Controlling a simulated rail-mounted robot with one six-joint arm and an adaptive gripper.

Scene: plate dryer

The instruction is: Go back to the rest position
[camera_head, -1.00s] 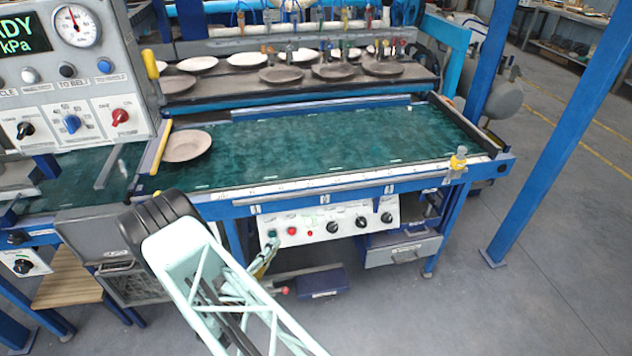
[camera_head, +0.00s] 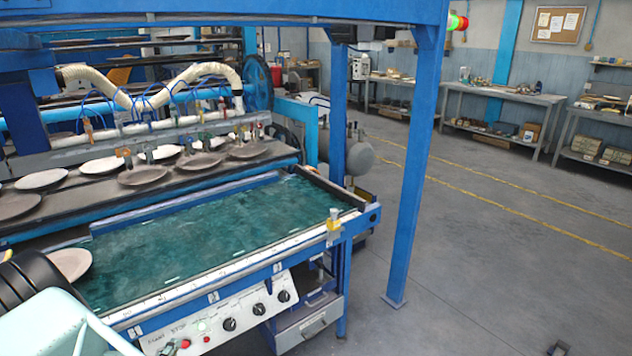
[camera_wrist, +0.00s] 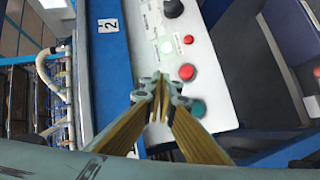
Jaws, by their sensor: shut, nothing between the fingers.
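My gripper (camera_wrist: 158,103) shows in the wrist view with its two yellowish fingers drawn together at the tips and nothing between them. It is in front of the white control panel (camera_wrist: 190,55). A red button (camera_wrist: 187,72) and a dark green button (camera_wrist: 198,108) lie just to the right of the fingertips; I cannot tell whether the fingers touch the panel. In the head view part of my arm is at the lower left, and the gripper itself is out of that picture. The panel also shows there, with black knobs and red buttons (camera_head: 215,325).
The green belt table (camera_head: 210,235) has one plate (camera_head: 70,263) at its left end. Several plates lie on the dark shelf behind it (camera_head: 140,176). A blue post (camera_head: 415,170) stands to the right. Beyond it is open grey floor (camera_head: 500,270) with workbenches at the back.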

